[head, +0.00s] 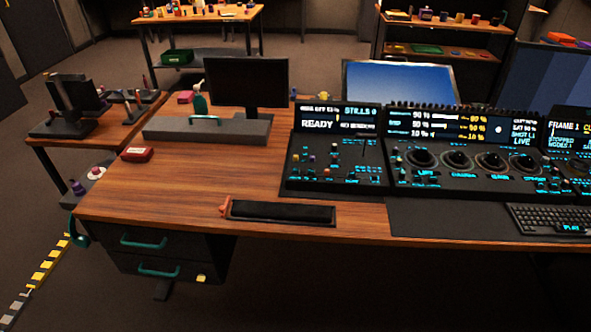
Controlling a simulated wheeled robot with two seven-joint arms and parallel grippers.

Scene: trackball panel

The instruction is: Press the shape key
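A dark trackball control panel (455,183) stands on the wooden desk, right of the middle. It has several black trackballs with rings in a row, small keys with glowing cyan labels, and a screen along its top showing bars and percentages. A smaller panel (300,172) adjoins it on the left, with coloured knobs, small keys and a screen reading "READY". Part of another panel (572,150) shows at the right edge. The key labels are too small to read, so I cannot tell which one is the shape key. Neither of my grippers is in view.
A keyboard (553,218) lies on a dark mat (440,220) before the trackball panel. A black pad (282,212) lies near the desk's (190,185) front edge. Bare wood lies between box and pad.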

